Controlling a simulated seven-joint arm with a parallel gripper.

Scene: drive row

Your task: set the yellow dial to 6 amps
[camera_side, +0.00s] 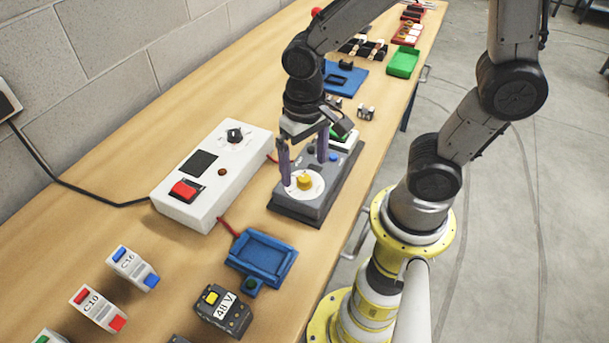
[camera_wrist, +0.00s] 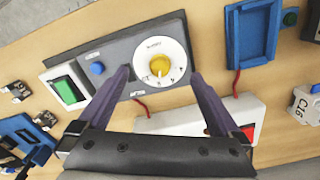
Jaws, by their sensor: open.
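The yellow dial (camera_side: 304,182) sits at the centre of a round white scale on a dark grey box (camera_side: 327,203). In the wrist view the yellow dial (camera_wrist: 159,65) is on its white scale between and beyond my fingertips. The scale's numbers and the dial's setting are too small to read for certain. My gripper (camera_side: 303,166) is open and points down over the box, its purple fingers apart. In the wrist view my gripper (camera_wrist: 160,75) has one finger on each side of the scale. I cannot tell whether either finger touches the box.
A white box (camera_side: 213,172) with a red switch and black knob stands to the left. A blue tray (camera_side: 262,257) and a 48 V block (camera_side: 222,310) lie in front. Bare bench lies left of the white box.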

